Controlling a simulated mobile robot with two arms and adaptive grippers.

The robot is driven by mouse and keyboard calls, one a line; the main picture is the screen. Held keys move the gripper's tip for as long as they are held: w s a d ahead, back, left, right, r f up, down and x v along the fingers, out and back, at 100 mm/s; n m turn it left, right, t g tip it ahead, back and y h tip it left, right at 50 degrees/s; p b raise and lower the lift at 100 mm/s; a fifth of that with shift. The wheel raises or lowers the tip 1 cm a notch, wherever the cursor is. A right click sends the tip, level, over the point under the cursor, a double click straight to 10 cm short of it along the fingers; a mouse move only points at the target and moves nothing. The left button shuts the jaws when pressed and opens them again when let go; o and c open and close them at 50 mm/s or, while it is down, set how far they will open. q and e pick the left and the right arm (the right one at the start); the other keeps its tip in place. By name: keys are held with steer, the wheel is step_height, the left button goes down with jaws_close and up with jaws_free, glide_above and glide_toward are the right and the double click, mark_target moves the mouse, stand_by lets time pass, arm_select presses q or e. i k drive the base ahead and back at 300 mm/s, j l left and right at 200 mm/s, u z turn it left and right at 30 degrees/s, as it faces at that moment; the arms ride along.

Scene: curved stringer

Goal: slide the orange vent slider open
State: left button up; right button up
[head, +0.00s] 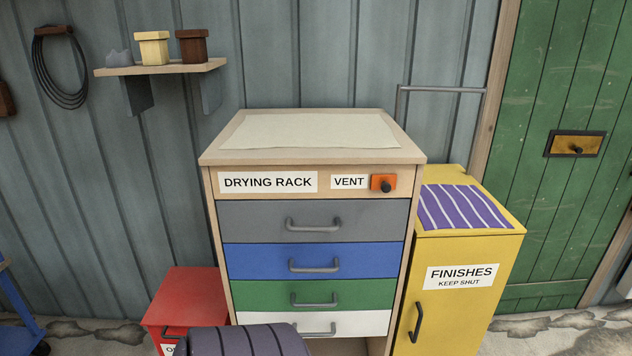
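The orange vent slider (378,183) is a small plate with a dark round knob (386,186). It sits at the right end of the top panel of the drying rack (208,186), just right of the "VENT" label (349,182). I cannot tell from here whether the vent behind it is open or covered. Neither of my grippers is in the head view, and nothing touches the slider.
Below the panel are grey, blue, green and white drawers with handles. A yellow "FINISHES" cabinet (458,300) stands close on the right, with a striped purple cloth (461,207) on top. A red box (187,302) and a dark striped object (245,341) are low in front.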

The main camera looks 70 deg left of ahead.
mark_target(384, 183)
steer(key=u, duration=1.85)
